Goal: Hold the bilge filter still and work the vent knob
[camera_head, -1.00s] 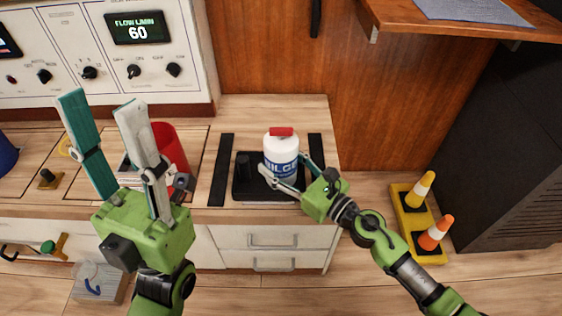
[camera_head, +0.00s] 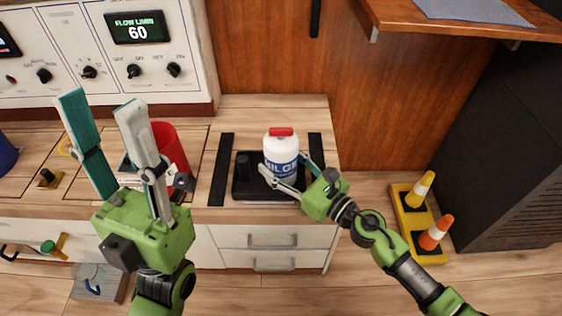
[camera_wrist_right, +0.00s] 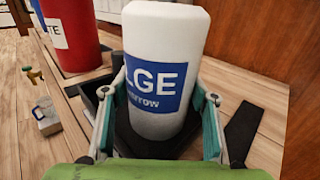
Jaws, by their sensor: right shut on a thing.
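The bilge filter (camera_head: 281,147) is a white canister with a blue label. It stands upright on a black base (camera_head: 240,188) on the counter. A red knob (camera_head: 281,132) sits on its top, probably the vent knob. My right gripper (camera_head: 284,170) is shut on the filter, with one finger on each side low on its body. The right wrist view shows the filter (camera_wrist_right: 160,30) between both fingers; its top is out of that picture. My left gripper (camera_head: 101,103) is open and empty, raised to the left of the filter, with its fingers pointing up.
A red container (camera_head: 170,150) stands on the counter behind my left gripper. Black strips (camera_head: 221,170) flank the base. A control panel (camera_head: 110,60) is at the back left. A wooden shelf (camera_head: 460,25) overhangs at upper right. Cones (camera_head: 424,188) stand on the floor at right.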

